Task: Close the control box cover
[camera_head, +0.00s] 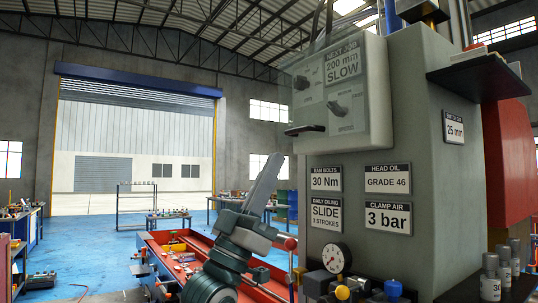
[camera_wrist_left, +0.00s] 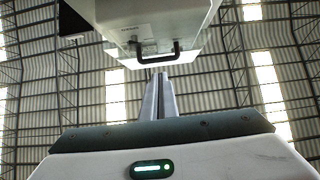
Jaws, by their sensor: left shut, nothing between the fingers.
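The pale grey control box (camera_head: 376,112) is on the side of the machine column, with knobs and labels on its face. Its clear cover (camera_head: 302,82) stands out past the left side of the box and looks ajar; the exact gap is hard to judge. The cover's dark handle (camera_head: 305,130) is at its lower edge. In the left wrist view the box (camera_wrist_left: 150,12) is overhead, and the black handle (camera_wrist_left: 155,52) is just above my fingertips. My left gripper (camera_head: 270,162) is shut and empty, pointing up, below and left of the handle. My right gripper is out of view.
The grey column (camera_head: 440,190) carries label plates. A pressure gauge (camera_head: 333,257) and fittings are below the box. A dark shelf (camera_head: 478,78) juts out at upper right. A red tray (camera_head: 168,238) is behind my left arm. Air left of the cover is clear.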

